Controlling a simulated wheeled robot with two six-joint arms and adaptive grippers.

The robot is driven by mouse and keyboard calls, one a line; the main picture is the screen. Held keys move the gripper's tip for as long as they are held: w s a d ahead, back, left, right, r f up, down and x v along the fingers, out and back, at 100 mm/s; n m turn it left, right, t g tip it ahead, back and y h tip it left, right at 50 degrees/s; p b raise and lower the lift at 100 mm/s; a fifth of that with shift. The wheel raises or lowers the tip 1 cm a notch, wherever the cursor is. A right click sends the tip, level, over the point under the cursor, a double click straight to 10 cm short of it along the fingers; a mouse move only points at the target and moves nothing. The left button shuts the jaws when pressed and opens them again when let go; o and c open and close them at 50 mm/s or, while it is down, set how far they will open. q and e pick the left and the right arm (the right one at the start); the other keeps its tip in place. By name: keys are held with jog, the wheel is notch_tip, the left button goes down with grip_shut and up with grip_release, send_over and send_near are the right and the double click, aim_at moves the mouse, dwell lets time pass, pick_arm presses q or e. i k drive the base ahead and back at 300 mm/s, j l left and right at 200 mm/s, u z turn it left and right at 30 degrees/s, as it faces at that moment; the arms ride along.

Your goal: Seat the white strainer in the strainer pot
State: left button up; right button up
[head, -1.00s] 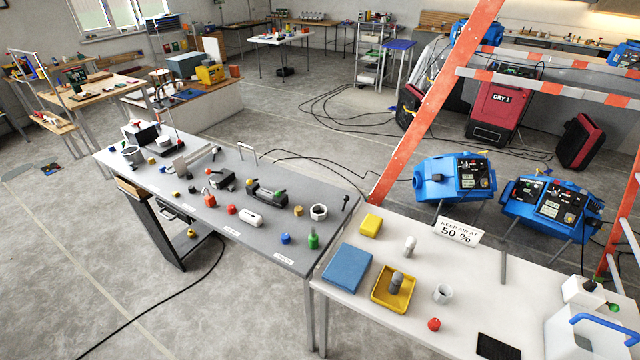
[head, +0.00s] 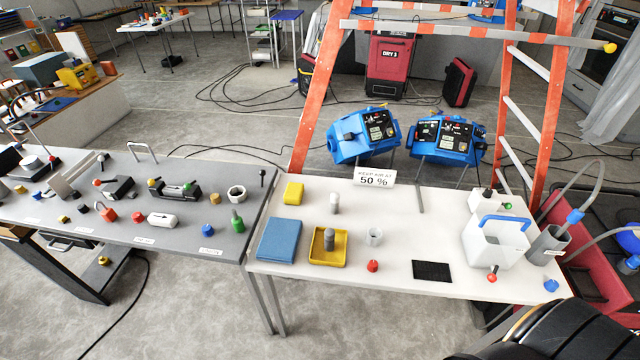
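A small white hollow cup (head: 374,236), which looks like the white strainer, stands upright on the white table (head: 400,205), right of the yellow tray. A grey open cylinder (head: 546,246) stands at the table's right end beside a white tank; it may be the strainer pot, but I cannot tell for sure. A hose with a blue fitting reaches its mouth, and its inside is hidden. Neither gripper's fingers show. A dark rounded part, probably of my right arm, fills the lower right corner.
A yellow tray (head: 328,246) holds a grey knobbed piece. A blue pad (head: 278,240), red knob (head: 373,266), black mat (head: 431,271) and white tank with blue handle (head: 492,243) stand nearby. A ladder (head: 318,95) rises behind. The table's middle is mostly clear.

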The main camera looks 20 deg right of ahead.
aim_at(413, 233)
jog(key=k+z, duration=0.15)
jog(key=z, duration=1.4)
